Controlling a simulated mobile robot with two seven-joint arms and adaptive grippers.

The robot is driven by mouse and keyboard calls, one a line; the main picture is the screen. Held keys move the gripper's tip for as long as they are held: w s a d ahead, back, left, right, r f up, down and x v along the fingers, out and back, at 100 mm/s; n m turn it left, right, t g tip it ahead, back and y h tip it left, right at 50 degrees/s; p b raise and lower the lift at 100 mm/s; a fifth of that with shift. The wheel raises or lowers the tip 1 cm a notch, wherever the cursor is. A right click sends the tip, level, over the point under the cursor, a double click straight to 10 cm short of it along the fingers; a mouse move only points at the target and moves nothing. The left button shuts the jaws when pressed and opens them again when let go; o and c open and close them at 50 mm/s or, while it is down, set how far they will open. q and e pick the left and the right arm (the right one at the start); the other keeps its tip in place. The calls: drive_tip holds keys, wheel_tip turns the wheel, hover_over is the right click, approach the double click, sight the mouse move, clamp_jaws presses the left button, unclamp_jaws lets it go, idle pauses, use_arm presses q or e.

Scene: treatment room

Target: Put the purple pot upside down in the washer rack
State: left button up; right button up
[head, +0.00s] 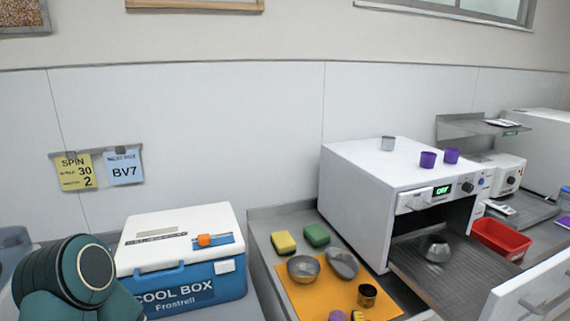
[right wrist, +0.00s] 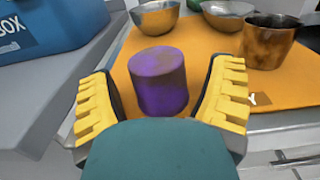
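A stained purple pot (right wrist: 160,85) stands on the orange mat in the right wrist view, with what looks like a closed end facing up. It also shows at the bottom edge of the head view (head: 337,316). My right gripper (right wrist: 162,100) is open around it, one yellow finger on each side with gaps between. The pulled-out washer rack (head: 415,272) extends from the open white washer (head: 375,185) and holds a metal bowl (head: 435,250). Two more purple pots, (head: 428,160) and (head: 451,156), stand on top of the washer. My left gripper is out of view.
On the orange mat (head: 300,299) are two metal bowls, (head: 303,268) and (head: 342,263), and a brownish cup (head: 367,295). Sponges (head: 284,242) lie behind. A blue cool box (head: 185,265) stands left. A red bin (head: 500,238) is right of the rack.

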drive_tip(key=v, duration=0.7)
drive_tip(key=shift+s, duration=0.25)
drive_tip(key=shift+d, duration=0.1)
idle(0.4)
